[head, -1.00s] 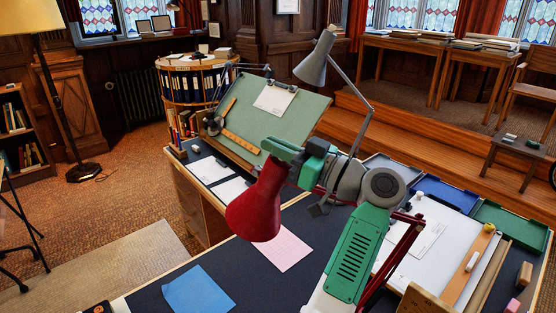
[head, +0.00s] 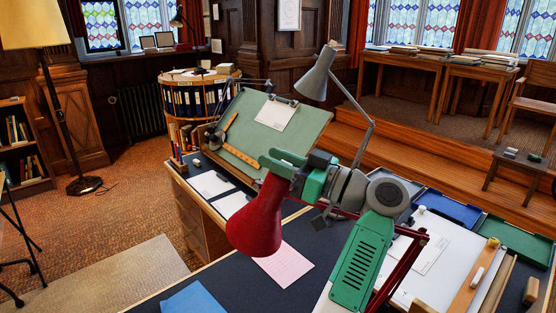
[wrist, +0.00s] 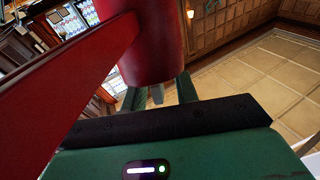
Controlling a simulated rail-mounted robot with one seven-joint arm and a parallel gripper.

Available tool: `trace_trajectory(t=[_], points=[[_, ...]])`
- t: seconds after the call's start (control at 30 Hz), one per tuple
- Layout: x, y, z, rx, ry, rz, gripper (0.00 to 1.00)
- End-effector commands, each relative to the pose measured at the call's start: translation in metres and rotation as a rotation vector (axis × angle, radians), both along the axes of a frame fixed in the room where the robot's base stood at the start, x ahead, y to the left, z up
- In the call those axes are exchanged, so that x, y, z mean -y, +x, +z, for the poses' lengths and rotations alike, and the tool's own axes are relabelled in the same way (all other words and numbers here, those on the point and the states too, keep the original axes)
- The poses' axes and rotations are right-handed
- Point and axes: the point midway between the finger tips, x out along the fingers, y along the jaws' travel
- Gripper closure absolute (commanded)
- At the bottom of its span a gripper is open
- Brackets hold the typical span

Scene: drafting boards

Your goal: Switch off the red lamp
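The red lamp has a bell-shaped shade (head: 256,222) tilted downward over the dark desk, on red arm bars (head: 398,270). Its bulb and opening are hidden, so I cannot tell from here whether it is lit. My gripper (head: 279,166), green, is at the upper end of the shade. In the wrist view the red shade (wrist: 155,45) fills the top middle, and a red bar crosses the left side. My gripper's two green fingers (wrist: 160,93) stand apart there, with a small grey piece between them. I cannot tell whether they touch the lamp.
A grey lamp (head: 314,75) stands behind my arm, beside a green tilted drafting board (head: 270,135). A pink sheet (head: 284,266) and a blue sheet (head: 194,300) lie on the desk. Blue (head: 446,208) and green (head: 512,240) trays are at the right.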

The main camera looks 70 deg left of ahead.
Motion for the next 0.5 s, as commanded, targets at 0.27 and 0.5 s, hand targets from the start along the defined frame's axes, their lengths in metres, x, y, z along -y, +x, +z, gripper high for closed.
trace_trajectory(t=[0.27, 0.5], points=[[0.019, 0.016, -0.002, -0.001, 0.000, -0.004, 0.70], [0.052, 0.043, -0.011, -0.002, 0.000, -0.002, 0.70]])
